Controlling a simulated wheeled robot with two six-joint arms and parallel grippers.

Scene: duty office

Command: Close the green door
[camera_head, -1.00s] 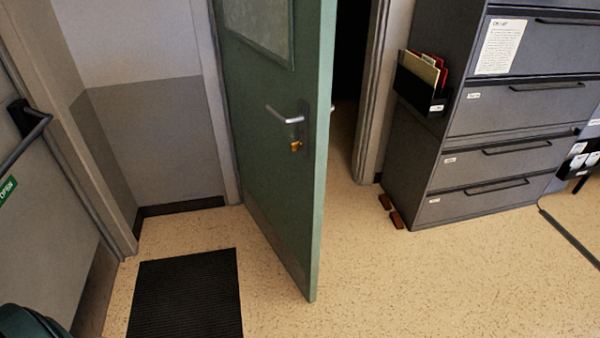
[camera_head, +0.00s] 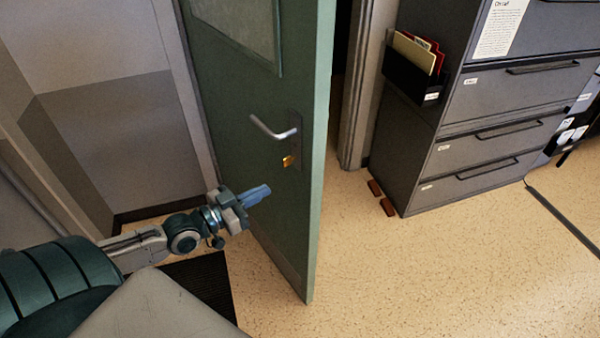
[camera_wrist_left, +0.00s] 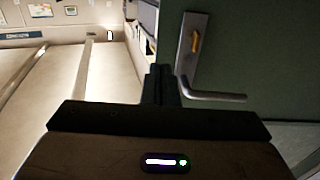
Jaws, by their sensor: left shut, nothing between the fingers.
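The green door (camera_head: 240,95) stands ajar in the head view, its free edge toward the right and the dark doorway gap behind it. It has a silver lever handle (camera_head: 273,128) with an orange-yellow key or knob (camera_head: 288,160) below it. My left gripper (camera_head: 262,192) is shut and empty, in front of the door's face, below and left of the handle. In the left wrist view, the shut fingers (camera_wrist_left: 161,84) show beside the door (camera_wrist_left: 255,55) and its handle (camera_wrist_left: 215,96); I cannot tell whether they touch the door. My right gripper is not in view.
A dark grey filing cabinet (camera_head: 490,125) stands right of the doorway, with a folder holder (camera_head: 413,78) on its side. A black mat (camera_head: 203,283) lies left of the door. The floor (camera_head: 430,270) right of the door is clear.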

